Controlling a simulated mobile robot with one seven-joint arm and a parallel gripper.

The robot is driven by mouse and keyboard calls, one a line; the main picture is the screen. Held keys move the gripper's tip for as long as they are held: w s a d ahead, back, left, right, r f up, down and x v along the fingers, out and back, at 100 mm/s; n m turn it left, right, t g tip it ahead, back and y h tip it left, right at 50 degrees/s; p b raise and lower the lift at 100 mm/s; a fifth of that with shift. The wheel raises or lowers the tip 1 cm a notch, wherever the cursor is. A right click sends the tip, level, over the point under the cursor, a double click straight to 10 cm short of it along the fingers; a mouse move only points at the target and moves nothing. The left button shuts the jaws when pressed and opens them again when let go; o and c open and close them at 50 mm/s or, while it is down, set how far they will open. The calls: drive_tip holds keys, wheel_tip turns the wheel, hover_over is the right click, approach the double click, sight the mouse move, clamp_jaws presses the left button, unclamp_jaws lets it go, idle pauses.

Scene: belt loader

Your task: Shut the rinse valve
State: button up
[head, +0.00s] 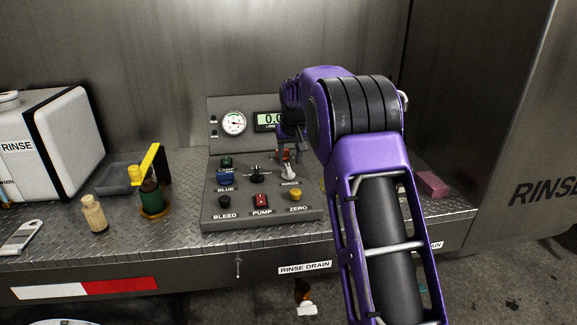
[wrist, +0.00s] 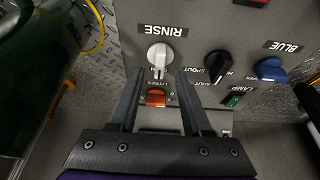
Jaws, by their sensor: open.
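The rinse valve (wrist: 160,56) is a white knob with a narrow handle on the sloping control panel, beside the label RINSE, which appears upside down in the wrist view. Its handle points toward my gripper (wrist: 159,74) in that view. My gripper is open and empty, its two fingertips on either side of the handle's end; I cannot tell whether they touch it.
An orange-red switch (wrist: 156,97) lies between my fingers. A black spout knob (wrist: 218,66) and a blue knob (wrist: 270,70) are beside the valve. The panel (head: 235,215) also bears a gauge (head: 233,123). A green bottle (head: 151,196) stands left of the panel.

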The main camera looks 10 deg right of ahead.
sight(288, 167)
drive_tip(key=shift+x, duration=1.85)
clamp_jaws()
